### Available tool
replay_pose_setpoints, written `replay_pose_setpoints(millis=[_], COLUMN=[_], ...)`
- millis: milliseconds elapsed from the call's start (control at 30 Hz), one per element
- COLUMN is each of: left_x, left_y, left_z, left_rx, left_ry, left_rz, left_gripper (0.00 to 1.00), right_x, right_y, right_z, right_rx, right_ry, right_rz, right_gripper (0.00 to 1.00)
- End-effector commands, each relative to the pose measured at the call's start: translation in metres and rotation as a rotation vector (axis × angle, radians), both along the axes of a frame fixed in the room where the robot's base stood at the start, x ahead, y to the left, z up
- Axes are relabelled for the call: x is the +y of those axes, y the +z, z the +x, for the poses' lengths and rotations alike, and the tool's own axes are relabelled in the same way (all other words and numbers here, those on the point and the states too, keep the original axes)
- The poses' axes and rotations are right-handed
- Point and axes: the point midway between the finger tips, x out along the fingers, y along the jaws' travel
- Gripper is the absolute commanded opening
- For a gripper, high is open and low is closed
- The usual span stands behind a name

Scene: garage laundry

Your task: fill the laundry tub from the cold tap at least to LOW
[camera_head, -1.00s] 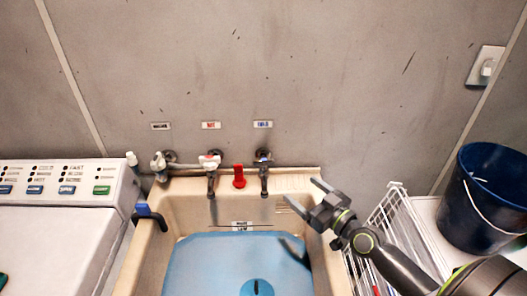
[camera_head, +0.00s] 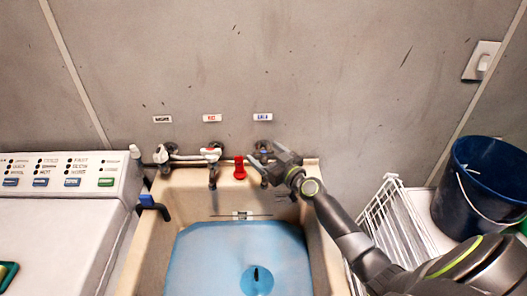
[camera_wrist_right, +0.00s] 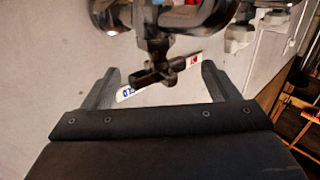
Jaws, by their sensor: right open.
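The beige laundry tub (camera_head: 329,262) stands against the wall. Its inside shows a pale blue area (camera_head: 205,255) with a darker round patch; I cannot tell whether this is water. The cold tap (camera_head: 264,146) is under the blue-lettered label (camera_head: 263,117). My right gripper (camera_head: 260,160) is at this tap. In the wrist view, my right gripper (camera_wrist_right: 158,78) is open, with the tap's dark cross handle (camera_wrist_right: 155,73) between its fingers, apparently not gripped. My left gripper is not in view.
The middle tap (camera_head: 213,155) sits under a red label, with another tap (camera_head: 163,154) farther left. A red object (camera_head: 240,168) stands on the tub's back ledge. A washing machine (camera_head: 60,240) is left; a wire rack (camera_head: 385,222) and dark blue bucket (camera_head: 480,190) are right.

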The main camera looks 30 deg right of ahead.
Motion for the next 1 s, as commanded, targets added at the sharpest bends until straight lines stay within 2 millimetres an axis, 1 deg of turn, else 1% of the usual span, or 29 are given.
replay_pose_setpoints(millis=[33,167,467,567,833,1000], left_x=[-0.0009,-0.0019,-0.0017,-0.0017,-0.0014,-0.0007], left_y=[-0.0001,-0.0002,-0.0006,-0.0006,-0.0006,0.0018], left_z=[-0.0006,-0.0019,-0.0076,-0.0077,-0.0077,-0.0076], left_rx=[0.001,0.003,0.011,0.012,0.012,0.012], left_ry=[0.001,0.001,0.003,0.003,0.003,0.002], left_rz=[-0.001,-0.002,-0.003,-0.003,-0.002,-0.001], left_gripper=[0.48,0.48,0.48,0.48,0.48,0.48], right_x=[0.0013,0.0026,0.003,0.003,0.0028,0.0028], right_y=[0.0001,-0.0002,-0.0001,-0.0001,-0.0001,0.0006], right_z=[0.005,0.0119,0.0137,0.0136,0.0134,0.0135], right_rx=[0.0,0.001,0.0,0.0,0.0,0.001], right_ry=[0.0,0.0,0.0,0.0,0.0,-0.008], right_rz=[0.002,0.0,0.0,0.0,0.0,0.0], right_gripper=[0.82,0.82,0.82,0.7,0.35,0.34])
